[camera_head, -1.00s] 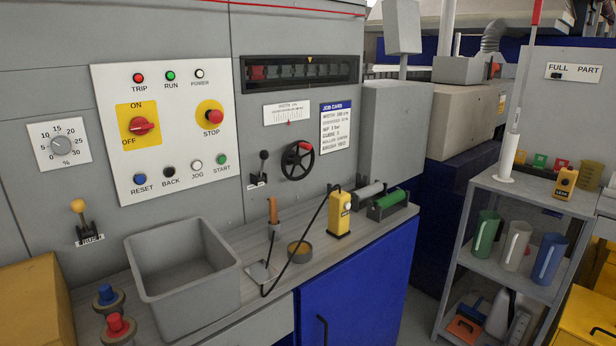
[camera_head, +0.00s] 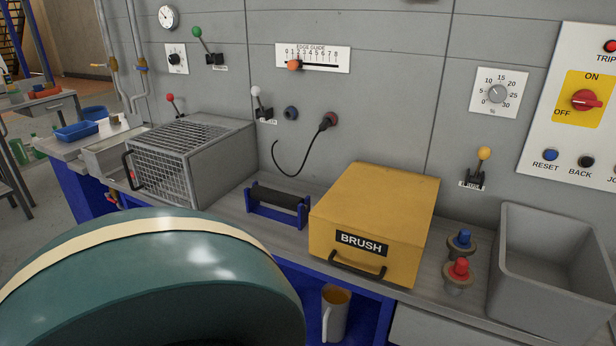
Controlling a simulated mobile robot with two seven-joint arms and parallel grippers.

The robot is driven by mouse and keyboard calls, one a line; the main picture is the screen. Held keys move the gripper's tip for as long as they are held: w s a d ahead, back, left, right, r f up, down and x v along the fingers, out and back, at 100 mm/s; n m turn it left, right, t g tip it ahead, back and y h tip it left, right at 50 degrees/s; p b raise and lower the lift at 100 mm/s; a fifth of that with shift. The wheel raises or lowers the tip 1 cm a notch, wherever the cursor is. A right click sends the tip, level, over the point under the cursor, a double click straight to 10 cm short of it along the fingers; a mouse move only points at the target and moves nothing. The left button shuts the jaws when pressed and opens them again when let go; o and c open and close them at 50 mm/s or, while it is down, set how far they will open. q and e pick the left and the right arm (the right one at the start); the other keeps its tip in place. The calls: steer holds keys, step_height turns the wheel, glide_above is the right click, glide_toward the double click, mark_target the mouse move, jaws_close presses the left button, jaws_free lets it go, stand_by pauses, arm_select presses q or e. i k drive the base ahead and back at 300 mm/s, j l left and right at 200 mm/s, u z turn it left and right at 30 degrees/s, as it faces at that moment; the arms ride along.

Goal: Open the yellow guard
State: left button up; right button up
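The yellow guard (camera_head: 375,218) is a box-shaped cover labelled BRUSH on the grey bench against the machine wall. It looks closed, sitting down flat on the bench. Its black bar handle (camera_head: 357,265) is low on the front face, below the label. Neither of my grippers is in view, so nothing of mine is seen touching the guard.
A grey mesh guard (camera_head: 187,160) and a dark roller in a blue frame (camera_head: 277,204) stand left of it. Blue (camera_head: 464,240) and red (camera_head: 459,270) knobs and a grey bin (camera_head: 552,265) are right. A large teal rounded shape (camera_head: 150,285) blocks the lower left.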

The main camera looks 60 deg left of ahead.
mark_target(373, 223)
steer(key=u, duration=1.5)
